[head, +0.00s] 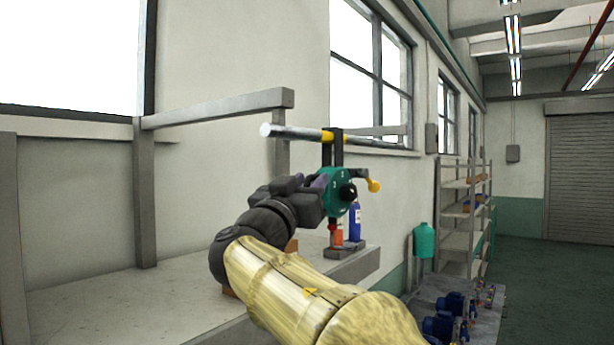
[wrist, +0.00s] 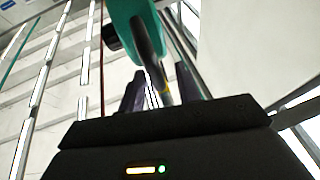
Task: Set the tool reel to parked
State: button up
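The tool reel (head: 334,201) is a green disc with a black hub. It hangs under a dark bracket from a grey rail (head: 292,132) with a yellow band. A yellow knob (head: 374,185) sticks out on its right. My gripper (head: 320,182) is at the reel's left side, partly hiding it. In the wrist view, my gripper (wrist: 161,88) has its two purple-grey fingers apart. The green reel body (wrist: 128,22) is just beyond them.
A grey bench (head: 110,295) runs below, with a blue bottle (head: 355,222) and a red-orange container (head: 336,236) under the reel. A grey post-and-beam frame (head: 215,108) stands at left. Blue pumps (head: 440,325) and shelves (head: 462,240) are at right. Open floor lies beyond.

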jog(key=shift+s+d, duration=0.1)
grip_shut()
